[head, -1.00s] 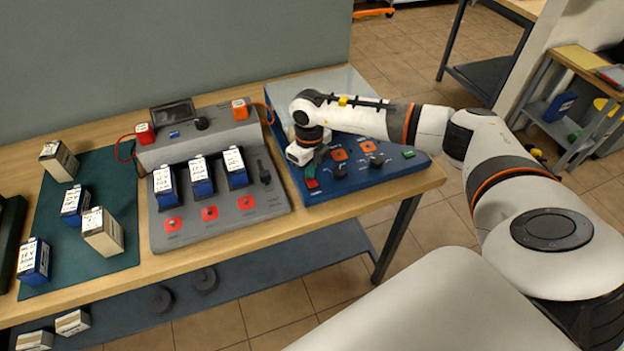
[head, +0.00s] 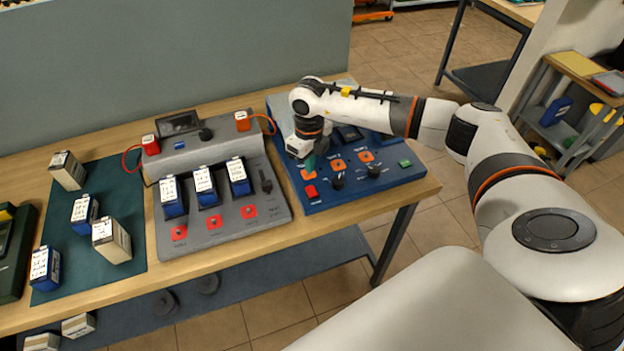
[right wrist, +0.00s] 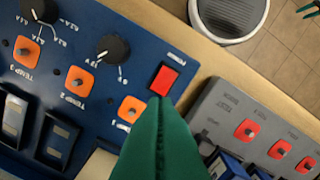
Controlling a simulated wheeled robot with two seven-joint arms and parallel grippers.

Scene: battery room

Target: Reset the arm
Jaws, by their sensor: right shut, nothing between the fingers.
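My right arm reaches over the bench from the right, bent at the elbow. Its gripper (head: 309,163) hangs over the blue panel (head: 346,200), pointing down. In the right wrist view the green fingers (right wrist: 160,142) are shut together and empty. Their tips are close to a red rocker switch (right wrist: 165,79) on the panel; I cannot tell whether they touch it. In the head view the red switch (head: 311,191) sits just below the fingers, and a small gap shows between them. My left gripper is not in view.
The grey charger (head: 215,226) with several blue batteries stands left of the panel. A green mat (head: 108,178) farther left holds blue and beige batteries. Black knobs (head: 337,181) and orange sockets rise from the panel. The floor beyond the bench's right end is clear.

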